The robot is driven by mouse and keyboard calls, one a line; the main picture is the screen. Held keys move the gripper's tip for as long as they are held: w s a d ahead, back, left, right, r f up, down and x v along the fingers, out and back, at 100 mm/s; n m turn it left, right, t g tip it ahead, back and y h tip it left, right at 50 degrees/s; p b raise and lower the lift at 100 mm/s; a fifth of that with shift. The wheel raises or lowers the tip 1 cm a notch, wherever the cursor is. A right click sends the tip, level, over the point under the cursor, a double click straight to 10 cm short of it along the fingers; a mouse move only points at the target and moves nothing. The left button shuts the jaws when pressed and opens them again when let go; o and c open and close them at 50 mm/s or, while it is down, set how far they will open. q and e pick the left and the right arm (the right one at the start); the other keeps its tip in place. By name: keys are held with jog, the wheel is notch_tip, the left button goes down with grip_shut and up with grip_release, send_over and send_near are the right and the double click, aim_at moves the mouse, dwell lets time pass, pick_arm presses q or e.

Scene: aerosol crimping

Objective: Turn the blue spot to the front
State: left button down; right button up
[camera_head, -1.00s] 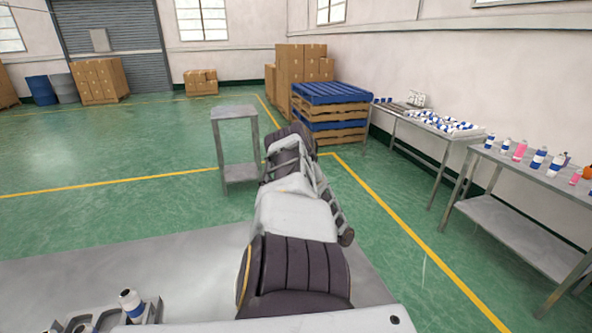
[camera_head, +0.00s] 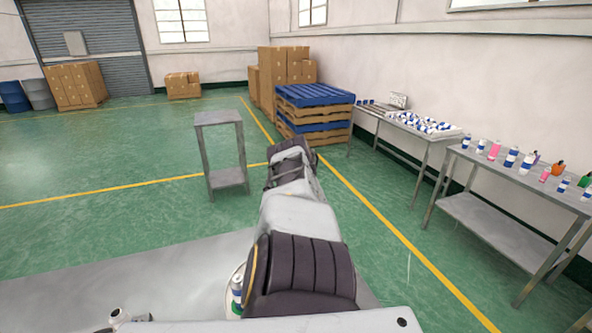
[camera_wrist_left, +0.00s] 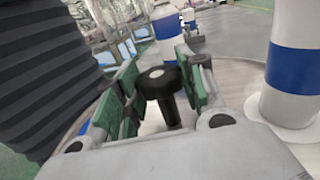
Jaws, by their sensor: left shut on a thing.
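My left gripper (camera_wrist_left: 158,88) has green-padded fingers on either side of a black knob-topped post (camera_wrist_left: 160,82) and is shut on it. The post stands over a round pale plate (camera_wrist_left: 238,92). A small patch of blue (camera_wrist_left: 84,128) shows at the plate's left edge, partly hidden by the finger; I cannot tell if it is the blue spot. A white can with a blue band (camera_wrist_left: 293,68) stands close on the right, and another blue-banded can (camera_wrist_left: 168,27) stands behind the post. In the head view, the plate's edge shows beside a blue-marked can (camera_head: 237,288). My right gripper is not visible.
A grey work surface (camera_head: 180,275) lies at the lower left, with a white can (camera_head: 118,317) near its front. A small grey stand (camera_head: 219,120) is beyond it. A side table with bottles (camera_head: 500,180) is at the right, pallets (camera_head: 314,95) behind. Green floor is open at left.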

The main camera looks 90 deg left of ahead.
pick_arm(q)
jog(key=shift+a+r+m+y, duration=0.1)
jog(key=shift+r+m+y, duration=0.1)
jog(key=shift+m+y, duration=0.15)
dwell(0.5)
jog(key=c, duration=0.9)
grip_release()
jog(key=shift+w+f, duration=0.1)
jog(key=shift+o, duration=0.2)
jog(key=shift+r, duration=5)
